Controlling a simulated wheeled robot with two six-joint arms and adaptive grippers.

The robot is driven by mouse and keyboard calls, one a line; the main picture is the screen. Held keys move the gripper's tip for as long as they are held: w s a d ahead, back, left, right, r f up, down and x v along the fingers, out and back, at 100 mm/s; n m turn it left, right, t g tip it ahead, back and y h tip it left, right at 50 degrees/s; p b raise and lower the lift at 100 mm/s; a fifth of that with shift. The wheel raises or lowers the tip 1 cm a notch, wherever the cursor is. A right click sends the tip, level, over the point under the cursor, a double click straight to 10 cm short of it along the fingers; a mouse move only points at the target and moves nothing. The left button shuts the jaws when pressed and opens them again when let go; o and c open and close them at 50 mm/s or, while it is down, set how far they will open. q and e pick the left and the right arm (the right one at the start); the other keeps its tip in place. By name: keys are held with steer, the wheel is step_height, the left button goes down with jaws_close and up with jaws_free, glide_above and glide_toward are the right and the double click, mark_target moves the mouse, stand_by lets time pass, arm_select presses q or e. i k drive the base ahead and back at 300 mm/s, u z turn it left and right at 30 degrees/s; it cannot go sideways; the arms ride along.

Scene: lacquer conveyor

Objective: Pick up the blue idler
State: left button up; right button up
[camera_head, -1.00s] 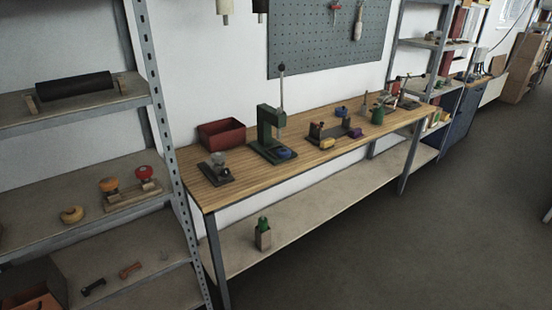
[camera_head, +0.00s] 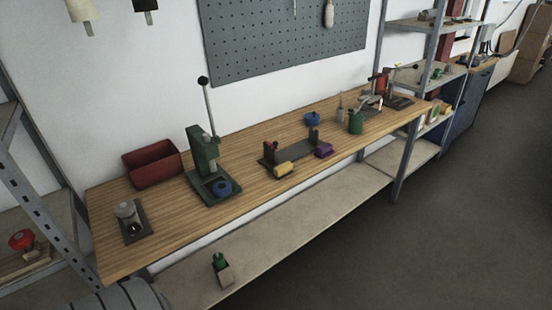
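Two blue round pieces show in the head view, and I cannot tell for sure which is the idler. The other blue round piece (camera_head: 222,188) sits on the base of the green lever press (camera_head: 203,152). Neither of my grippers is in view.
A red bin (camera_head: 152,165) and a small dark-based device (camera_head: 130,222) stand on the bench's left. The dark fixture (camera_head: 290,150) has a yellow piece (camera_head: 284,169) and a purple piece (camera_head: 323,150) beside it. A green can (camera_head: 356,122) stands further right.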

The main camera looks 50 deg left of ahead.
mark_target(221, 189)
steer(key=u, duration=0.2)
steer(key=i, duration=1)
steer(key=u, duration=0.5)
